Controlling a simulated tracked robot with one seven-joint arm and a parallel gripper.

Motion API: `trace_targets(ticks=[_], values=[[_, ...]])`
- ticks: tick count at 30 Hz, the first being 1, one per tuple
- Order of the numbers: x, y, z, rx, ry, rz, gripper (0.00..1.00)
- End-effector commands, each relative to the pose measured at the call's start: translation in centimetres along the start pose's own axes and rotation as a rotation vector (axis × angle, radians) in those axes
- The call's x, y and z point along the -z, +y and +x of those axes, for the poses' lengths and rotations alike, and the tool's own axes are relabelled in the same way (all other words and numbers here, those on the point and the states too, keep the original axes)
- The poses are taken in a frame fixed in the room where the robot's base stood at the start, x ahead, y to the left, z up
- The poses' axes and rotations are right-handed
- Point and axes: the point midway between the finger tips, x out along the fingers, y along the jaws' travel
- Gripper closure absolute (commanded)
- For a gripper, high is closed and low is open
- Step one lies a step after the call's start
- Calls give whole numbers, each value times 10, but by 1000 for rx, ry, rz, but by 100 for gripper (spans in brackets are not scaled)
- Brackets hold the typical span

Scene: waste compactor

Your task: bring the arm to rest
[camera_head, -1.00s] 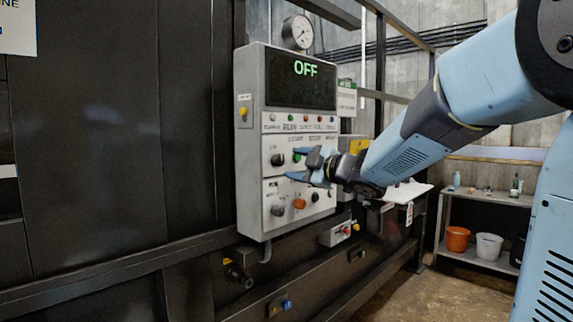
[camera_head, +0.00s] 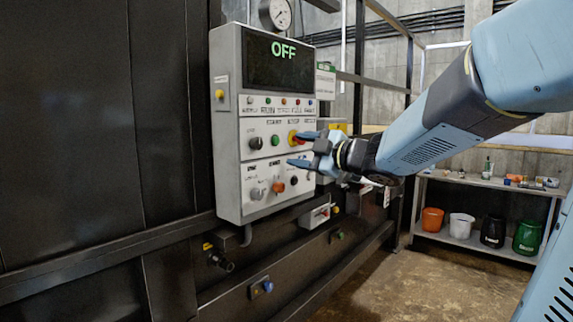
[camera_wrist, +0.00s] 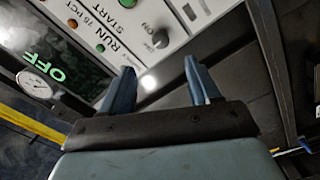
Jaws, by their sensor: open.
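My arm reaches in from the right in the head view, and my gripper (camera_head: 302,149) is in front of the right side of the grey control panel (camera_head: 227,150). The two blue fingers are apart with nothing between them. In the wrist view my gripper (camera_wrist: 162,88) is also open and empty, with the panel face (camera_wrist: 165,25) beyond the fingertips. The panel's display (camera_head: 278,60) reads OFF in green. A red and yellow button (camera_head: 294,138) shows just above the fingers. I cannot tell the exact gap between fingertips and panel.
A pressure gauge (camera_head: 276,14) sits on top of the panel. Dark machine walls (camera_head: 70,120) fill the left. A shelf (camera_head: 480,183) with several buckets, including an orange one (camera_head: 432,219), stands at the back right. The concrete floor (camera_head: 400,290) is clear.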

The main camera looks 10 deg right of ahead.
Motion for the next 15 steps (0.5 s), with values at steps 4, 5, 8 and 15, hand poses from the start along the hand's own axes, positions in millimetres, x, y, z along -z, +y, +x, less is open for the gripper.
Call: trace_targets(ticks=[4,5,8,15], values=[[-8,10,-8,-61,-108,44,39],[-12,12,-12,-79,-144,61,39],[-24,19,-28,-147,-282,137,39],[-53,8,-83,-260,-608,389,39]])
